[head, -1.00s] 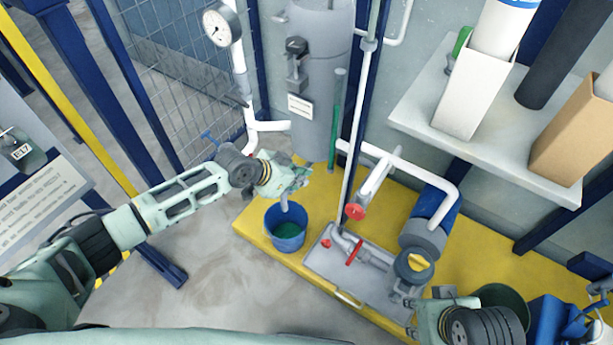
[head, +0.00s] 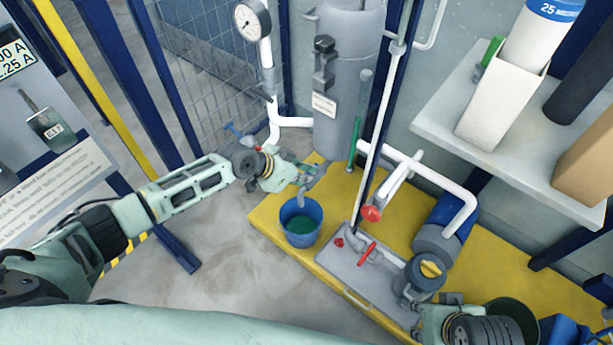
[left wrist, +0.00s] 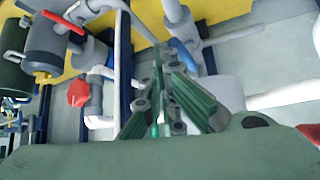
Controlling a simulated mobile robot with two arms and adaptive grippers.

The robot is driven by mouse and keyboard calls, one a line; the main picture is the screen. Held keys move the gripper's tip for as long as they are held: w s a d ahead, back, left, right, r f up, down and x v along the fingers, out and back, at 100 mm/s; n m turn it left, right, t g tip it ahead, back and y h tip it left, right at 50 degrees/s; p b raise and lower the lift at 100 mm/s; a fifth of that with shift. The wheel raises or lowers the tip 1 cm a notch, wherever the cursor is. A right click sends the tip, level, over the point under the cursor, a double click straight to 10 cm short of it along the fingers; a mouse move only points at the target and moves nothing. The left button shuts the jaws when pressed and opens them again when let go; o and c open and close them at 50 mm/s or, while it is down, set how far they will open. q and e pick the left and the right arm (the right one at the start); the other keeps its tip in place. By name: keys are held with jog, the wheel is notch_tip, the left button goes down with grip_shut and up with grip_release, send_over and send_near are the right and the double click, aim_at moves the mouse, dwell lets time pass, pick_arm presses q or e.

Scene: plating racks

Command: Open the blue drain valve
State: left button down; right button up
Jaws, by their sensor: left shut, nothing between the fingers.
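A blue bucket (head: 300,235) with green inside stands just below the left gripper. My right gripper (head: 452,299) is at the lower right by the pump; its fingers are too small to judge.
Red handles (head: 371,213) sit on pipes by the yellow platform (head: 330,185). A blue motor (head: 452,215) and a shelf (head: 500,150) with containers stand to the right. Floor at the lower middle is clear.

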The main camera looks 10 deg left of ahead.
pick_arm(q)
jog(key=shift+a, duration=0.1)
dwell(0.3)
jog(key=v, duration=1.2)
